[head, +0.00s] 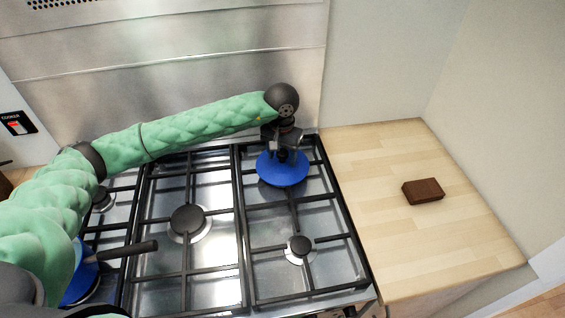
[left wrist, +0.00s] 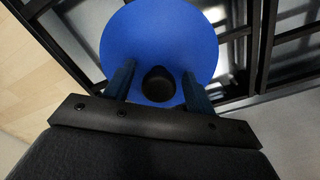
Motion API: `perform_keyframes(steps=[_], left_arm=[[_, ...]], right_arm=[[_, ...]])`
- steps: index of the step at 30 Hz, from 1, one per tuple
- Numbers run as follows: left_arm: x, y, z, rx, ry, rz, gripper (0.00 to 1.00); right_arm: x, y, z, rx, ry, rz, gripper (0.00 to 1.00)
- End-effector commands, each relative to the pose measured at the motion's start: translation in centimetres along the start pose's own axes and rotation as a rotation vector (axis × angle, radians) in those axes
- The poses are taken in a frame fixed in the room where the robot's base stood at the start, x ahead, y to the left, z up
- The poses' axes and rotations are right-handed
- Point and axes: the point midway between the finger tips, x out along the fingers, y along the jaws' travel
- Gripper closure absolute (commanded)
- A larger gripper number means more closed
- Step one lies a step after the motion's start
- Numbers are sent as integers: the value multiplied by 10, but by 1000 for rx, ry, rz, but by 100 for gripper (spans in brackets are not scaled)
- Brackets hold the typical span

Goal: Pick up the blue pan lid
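The blue pan lid (head: 283,174) is a round blue disc with a dark knob, over the back right burner of the cooker in the head view. It fills the upper middle of the left wrist view (left wrist: 160,40). My left gripper (head: 284,150) is above the lid, pointing down. In the left wrist view its two fingers (left wrist: 158,88) are apart, one on each side of the black knob (left wrist: 158,84), with gaps between. I cannot tell whether the lid rests on the grate. My right gripper is not in view.
A blue pan (head: 82,274) with a dark handle is at the front left of the cooker (head: 215,262), partly hidden by my left arm. Black grates cover the burners. A brown block (head: 423,191) lies on the wooden counter (head: 375,235) at right. A metal backsplash (head: 180,80) stands behind.

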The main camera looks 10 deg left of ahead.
Motion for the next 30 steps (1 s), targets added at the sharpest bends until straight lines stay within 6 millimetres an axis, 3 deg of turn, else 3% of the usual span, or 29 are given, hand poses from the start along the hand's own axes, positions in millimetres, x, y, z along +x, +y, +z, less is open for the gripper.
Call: perform_keyframes(steps=[1,7,17,26,30], left_arm=[[0,0,0,0,0,0,55],[0,0,0,0,0,0,95],[-4,0,0,0,1,0,95],[-43,0,-1,1,4,-1,95],[-56,30,-7,5,4,1,95]], right_arm=[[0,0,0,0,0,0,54],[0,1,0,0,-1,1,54],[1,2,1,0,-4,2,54],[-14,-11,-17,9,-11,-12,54],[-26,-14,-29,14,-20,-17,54]])
